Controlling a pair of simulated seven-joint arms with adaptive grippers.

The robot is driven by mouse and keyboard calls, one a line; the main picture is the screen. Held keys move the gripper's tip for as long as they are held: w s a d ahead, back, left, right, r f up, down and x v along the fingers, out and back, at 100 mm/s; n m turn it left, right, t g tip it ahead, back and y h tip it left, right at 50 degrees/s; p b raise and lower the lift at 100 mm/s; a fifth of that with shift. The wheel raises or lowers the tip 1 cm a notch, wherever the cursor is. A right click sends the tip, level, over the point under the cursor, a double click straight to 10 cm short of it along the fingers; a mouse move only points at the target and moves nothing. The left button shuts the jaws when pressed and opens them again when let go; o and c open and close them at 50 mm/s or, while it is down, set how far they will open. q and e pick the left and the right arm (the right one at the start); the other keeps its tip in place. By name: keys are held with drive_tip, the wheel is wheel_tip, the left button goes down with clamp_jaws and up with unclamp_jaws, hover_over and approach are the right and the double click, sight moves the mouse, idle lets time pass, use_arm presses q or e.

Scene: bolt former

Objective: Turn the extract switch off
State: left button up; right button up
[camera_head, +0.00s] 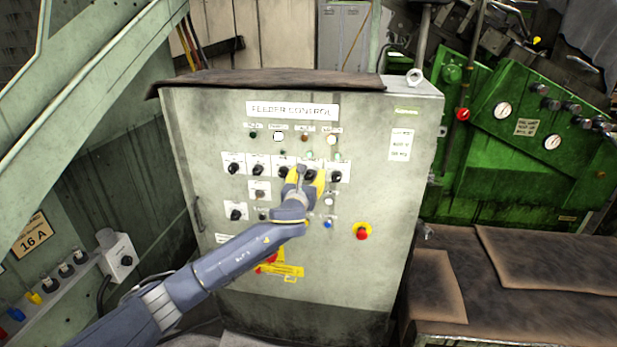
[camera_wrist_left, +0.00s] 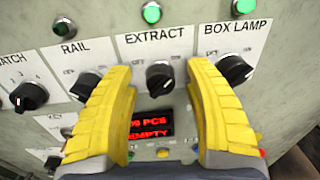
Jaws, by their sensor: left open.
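The extract switch (camera_wrist_left: 159,78) is a black rotary knob on a white plate under the EXTRACT label in the left wrist view. In the head view it is the black knob (camera_head: 311,174) in the upper knob row of the feeder control cabinet (camera_head: 195,130). A green lamp (camera_wrist_left: 151,12) sits above its label. My left gripper (camera_head: 306,178) has yellow fingers, open, in front of the panel. In the left wrist view the fingers (camera_wrist_left: 160,72) stand on either side of the extract knob, with visible gaps. Its exact pointer setting is hard to tell.
The rail knob (camera_wrist_left: 85,86) is close to the left finger and the box lamp knob (camera_wrist_left: 235,70) close to the right. A red display (camera_wrist_left: 150,125) lies below the extract knob. A red emergency button (camera_head: 362,232) sits lower right on the cabinet.

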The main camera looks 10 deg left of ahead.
use_arm(q)
drive_tip(key=shift+o, duration=0.2)
clamp_jaws()
idle(0.4)
drive_tip(key=n, duration=0.5)
drive_tip(key=shift+f, duration=0.1)
drive_tip(key=n, duration=0.4)
drive_tip(key=shift+n, duration=0.3)
drive_tip(key=n, duration=0.4)
drive_tip(key=shift+n+t+y, duration=0.3)
drive_tip(key=shift+n, duration=2.1)
